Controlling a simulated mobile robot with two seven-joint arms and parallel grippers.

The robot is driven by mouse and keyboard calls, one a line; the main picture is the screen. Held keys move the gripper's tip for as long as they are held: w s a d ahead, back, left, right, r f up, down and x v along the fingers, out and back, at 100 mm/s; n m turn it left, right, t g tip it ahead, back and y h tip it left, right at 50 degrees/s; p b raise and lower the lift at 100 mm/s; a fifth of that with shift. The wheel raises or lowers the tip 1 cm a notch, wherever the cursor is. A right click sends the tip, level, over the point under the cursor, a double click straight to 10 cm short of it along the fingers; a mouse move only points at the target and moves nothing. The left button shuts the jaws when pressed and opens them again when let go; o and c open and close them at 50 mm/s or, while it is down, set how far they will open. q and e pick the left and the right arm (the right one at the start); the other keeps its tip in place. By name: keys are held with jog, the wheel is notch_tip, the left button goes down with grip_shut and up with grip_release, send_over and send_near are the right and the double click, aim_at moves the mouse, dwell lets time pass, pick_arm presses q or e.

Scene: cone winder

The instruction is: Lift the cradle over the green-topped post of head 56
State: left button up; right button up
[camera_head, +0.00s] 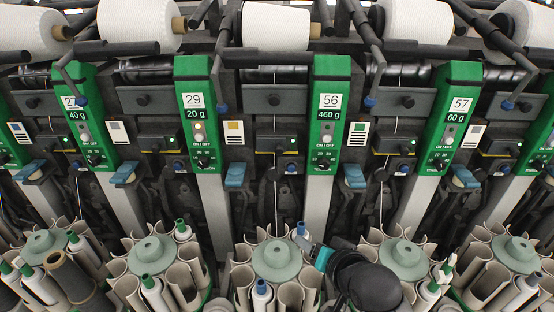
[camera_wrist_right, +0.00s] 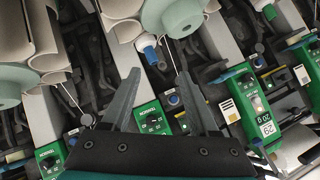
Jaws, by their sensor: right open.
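The post of head 56 (camera_head: 331,115) stands right of centre in the head view, with a green top, a 56 label, a 460 g display and a black dial. Cones and dark cradle arms (camera_head: 365,25) lie above the posts; which arm belongs to head 56 is hard to tell. My right gripper (camera_head: 306,246) is low, in front of the post's foot, beside a round magazine. In the right wrist view its fingers (camera_wrist_right: 160,73) are spread and empty. A green panel (camera_wrist_right: 152,118), probably head 56's, shows between them, its label hidden. My left gripper is out of view.
Posts 29 (camera_head: 195,105) and 57 (camera_head: 457,110) flank head 56. White cones (camera_head: 275,27) line the top. Magazines with grey-green hubs (camera_head: 277,260) and tubes crowd the front. Blue levers (camera_head: 355,176) stick out between the posts.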

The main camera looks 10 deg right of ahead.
jog(key=w+r+m+t+y, duration=0.1)
jog(key=w+r+m+t, duration=0.25)
jog(key=r, duration=0.65)
jog(key=w+r+m+t+y+p, duration=0.1)
jog(key=w+r+m+t, duration=0.25)
jog(key=r, duration=0.65)
jog(key=w+r+m+t+y, duration=0.1)
jog(key=w+r+m+t, duration=0.3)
jog(key=r, duration=0.6)
jog(key=w+a+r+n+g, duration=0.1)
jog(key=w+a+r, duration=0.2)
jog(key=w, duration=1.2)
jog(key=shift+n+p, duration=0.4)
jog(key=shift+p, duration=0.05)
jog(key=shift+c, duration=0.3)
grip_shut()
